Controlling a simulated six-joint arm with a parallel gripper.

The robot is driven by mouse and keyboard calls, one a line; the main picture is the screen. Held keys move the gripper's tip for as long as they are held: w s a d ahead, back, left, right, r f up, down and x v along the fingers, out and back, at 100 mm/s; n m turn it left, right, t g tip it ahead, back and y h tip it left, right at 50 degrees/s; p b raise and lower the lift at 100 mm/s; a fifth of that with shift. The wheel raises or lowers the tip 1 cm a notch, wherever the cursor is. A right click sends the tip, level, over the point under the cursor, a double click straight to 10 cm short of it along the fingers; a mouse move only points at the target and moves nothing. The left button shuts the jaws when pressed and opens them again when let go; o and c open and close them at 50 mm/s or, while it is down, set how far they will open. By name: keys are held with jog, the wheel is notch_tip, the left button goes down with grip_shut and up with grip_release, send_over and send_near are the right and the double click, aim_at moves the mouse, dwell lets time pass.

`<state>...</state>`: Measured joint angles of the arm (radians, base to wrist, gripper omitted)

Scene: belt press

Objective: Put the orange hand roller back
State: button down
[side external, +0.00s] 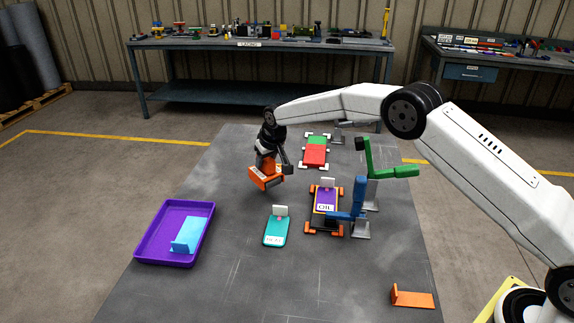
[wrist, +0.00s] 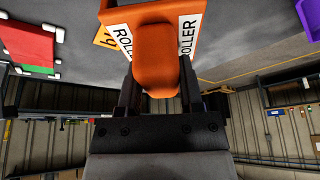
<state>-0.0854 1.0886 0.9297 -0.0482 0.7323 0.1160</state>
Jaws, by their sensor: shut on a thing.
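The orange hand roller (side external: 265,179) is held in the air above the far left part of the grey table (side external: 200,290). My gripper (side external: 269,162) is shut on it. In the wrist view the roller's orange handle (wrist: 157,62) sits between the two dark fingers of my gripper (wrist: 157,88). White labels reading ROLLER show on both sides of the handle. The roller's underside is hidden. An orange L-shaped piece (side external: 414,299) lies at the table's front right. I cannot tell which spot belongs to the roller.
A purple tray (side external: 146,246) holding a light-blue L-shaped piece (side external: 188,235) is at left. A teal plate (side external: 276,232) lies mid-table. A purple OIL plate (side external: 325,196) sits on an orange-cornered base beside a blue clamp (side external: 358,198). A green clamp (side external: 385,170) and red-green plate (side external: 315,155) are farther back.

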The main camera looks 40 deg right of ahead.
aim_at(266, 175)
jog(key=shift+w+f, duration=0.2)
jog(key=shift+f, duration=1.45)
jog(key=shift+f, duration=0.4)
jog(key=shift+s+f, duration=0.15)
jog(key=shift+f, duration=0.25)
jog(key=shift+c, duration=1.2)
grip_release()
jog(key=shift+f, duration=0.15)
jog(key=shift+r, duration=1.15)
jog(key=v, duration=1.1)
jog(key=shift+r, duration=0.2)
jog(key=shift+s, duration=0.15)
